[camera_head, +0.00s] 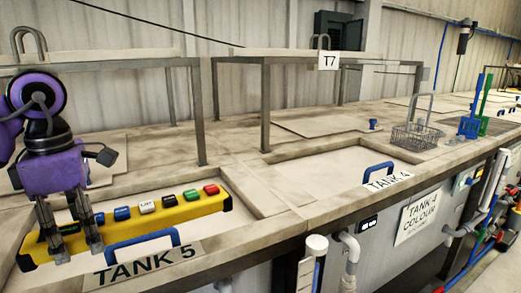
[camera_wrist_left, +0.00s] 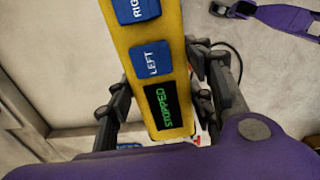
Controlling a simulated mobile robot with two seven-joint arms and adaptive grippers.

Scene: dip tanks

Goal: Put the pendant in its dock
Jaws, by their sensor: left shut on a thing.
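The pendant (camera_head: 180,211) is a long yellow bar with black ends and a row of blue, white, green and red buttons. It lies across the view above the Tank 5 area, at lower left. My left gripper (camera_head: 70,246) is shut on it near its left end, with a finger on each side. In the left wrist view the pendant (camera_wrist_left: 161,88) runs between the fingers, showing blue RIGHT and LEFT buttons and a green STOPPED display. I cannot make out the dock for certain.
A blue handle (camera_head: 142,238) stands just below the pendant by the TANK 5 label (camera_head: 145,263). Tank 4 (camera_head: 335,165) has another blue handle (camera_head: 378,170). A wire basket (camera_head: 415,136) stands beyond it. Metal frames (camera_head: 265,105) rise at the back. Pipes run along the front right.

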